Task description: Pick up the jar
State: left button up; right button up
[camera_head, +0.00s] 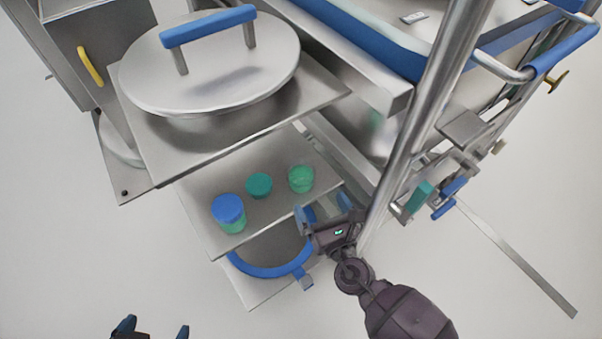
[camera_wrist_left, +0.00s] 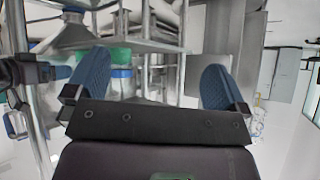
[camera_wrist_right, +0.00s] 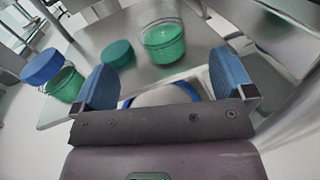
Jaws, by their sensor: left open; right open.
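A clear jar with green contents and no lid on (camera_head: 301,178) stands upright on the middle metal shelf, also in the right wrist view (camera_wrist_right: 163,44). A green lid (camera_head: 258,185) lies beside it. A second jar with green contents and a blue lid (camera_head: 229,212) stands at the shelf's left front. My right gripper (camera_head: 323,212) is open and empty at the shelf's front right edge, close to the open jar but apart from it; the jar is beyond its fingers in the right wrist view. My left gripper (camera_head: 152,331) is open and empty at the bottom left, away from the shelf.
A large steel lid with a blue handle (camera_head: 210,62) sits on the upper shelf (camera_head: 320,85), above the jars. A blue-rimmed round container (camera_head: 268,270) is on the lower shelf. A steel post (camera_head: 425,100) rises right of my right gripper. The floor at left is clear.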

aim_at(306, 176)
jog(key=shift+n+y, duration=0.3)
jog(key=shift+n, duration=0.5)
jog(key=x, duration=0.6)
jog(key=shift+s+a, duration=0.1)
jog(key=shift+a, duration=0.25)
jog(key=shift+d+r+b+x, duration=0.15)
jog(key=shift+b+x, duration=0.1)
jog(key=shift+x, duration=1.1)
jog(key=shift+d+r+b+x, duration=0.15)
jog(key=shift+b+x, duration=0.1)
jog(key=shift+x, duration=1.1)
jog(key=c, duration=1)
jog(key=shift+c, duration=0.5)
jog(key=shift+r, duration=0.15)
